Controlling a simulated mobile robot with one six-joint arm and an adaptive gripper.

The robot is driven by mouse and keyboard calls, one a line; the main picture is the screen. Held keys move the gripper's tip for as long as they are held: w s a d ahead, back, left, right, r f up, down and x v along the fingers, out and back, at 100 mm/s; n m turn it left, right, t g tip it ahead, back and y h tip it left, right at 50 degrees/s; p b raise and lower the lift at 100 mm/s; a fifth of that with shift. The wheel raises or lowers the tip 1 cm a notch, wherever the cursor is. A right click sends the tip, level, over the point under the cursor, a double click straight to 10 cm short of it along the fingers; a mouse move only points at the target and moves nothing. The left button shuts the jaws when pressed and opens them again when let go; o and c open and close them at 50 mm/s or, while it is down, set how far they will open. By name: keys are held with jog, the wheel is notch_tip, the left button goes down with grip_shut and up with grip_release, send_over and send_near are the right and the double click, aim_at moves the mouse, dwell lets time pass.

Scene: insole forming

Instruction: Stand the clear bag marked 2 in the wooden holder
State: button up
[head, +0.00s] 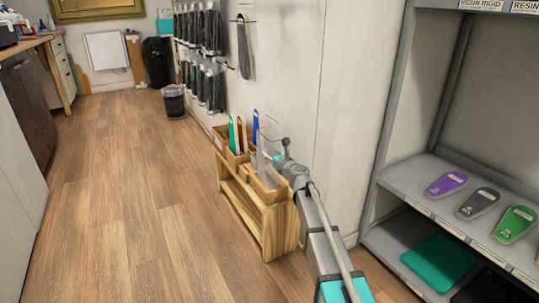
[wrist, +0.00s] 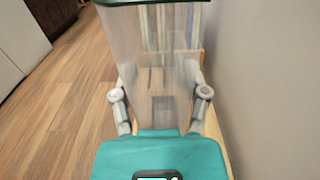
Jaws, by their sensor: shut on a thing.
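The wooden holder (head: 270,225) stands on the floor against the wall, and colored items (head: 236,135) stand in its far part. My gripper (head: 277,160) is over the near part of the holder. It is shut on a clear bag (wrist: 130,50), whose see-through sheet fills the middle of the wrist view between the two fingers (wrist: 160,94). The bag looks upright, and the holder's wood shows through it. In the head view the bag is a faint pale sheet (head: 262,150) at the fingertips. I cannot read its mark, and I cannot tell whether its lower edge touches the holder.
A grey shelf (head: 410,178) with several colored insoles stands at the right. Packets (head: 205,90) hang on the wall behind the holder. A small bin (head: 174,102) stands farther back. The wooden floor (head: 130,200) to the left is clear.

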jog(key=shift+f+b, duration=1.05)
jog(key=shift+f, duration=0.2)
jog(key=o, duration=1.2)
jog(key=shift+s, duration=0.1)
jog(key=v, duration=1.2)
